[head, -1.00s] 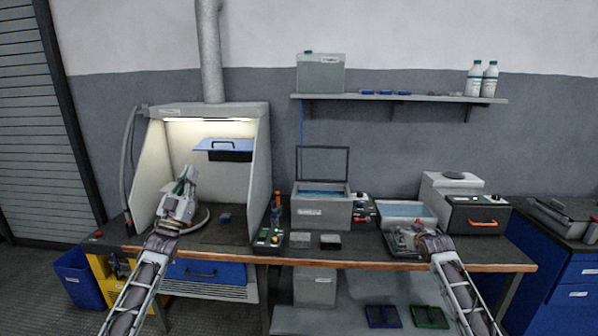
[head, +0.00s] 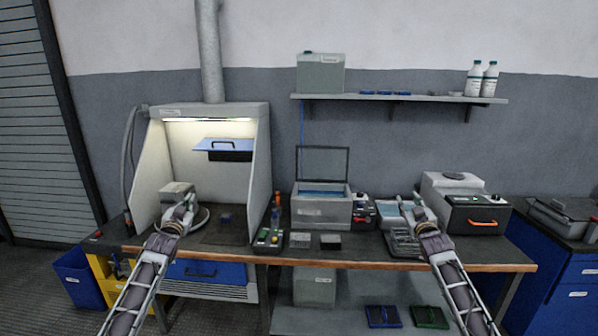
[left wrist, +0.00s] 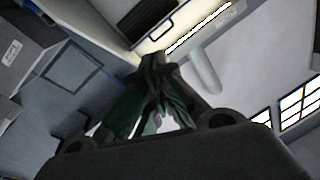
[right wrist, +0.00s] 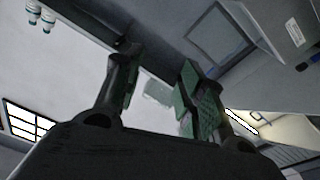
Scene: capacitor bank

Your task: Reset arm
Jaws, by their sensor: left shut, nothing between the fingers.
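My left gripper (head: 188,203) is in front of the lit fume hood (head: 205,160) at the left end of the bench, above the bench top and empty. In the left wrist view its green-padded fingers (left wrist: 154,68) are together, with nothing between them. My right gripper (head: 418,204) is raised over the right part of the bench, in front of a light tray (head: 392,211) that it partly hides. In the right wrist view its fingers (right wrist: 160,65) stand wide apart, with nothing between them.
A grey box (head: 175,188) stands in the hood behind my left gripper. An open-lidded bath (head: 321,210) stands mid-bench. A machine with an orange handle (head: 478,214) is close to the right of my right gripper. A shelf (head: 400,98) holds bottles (head: 489,78).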

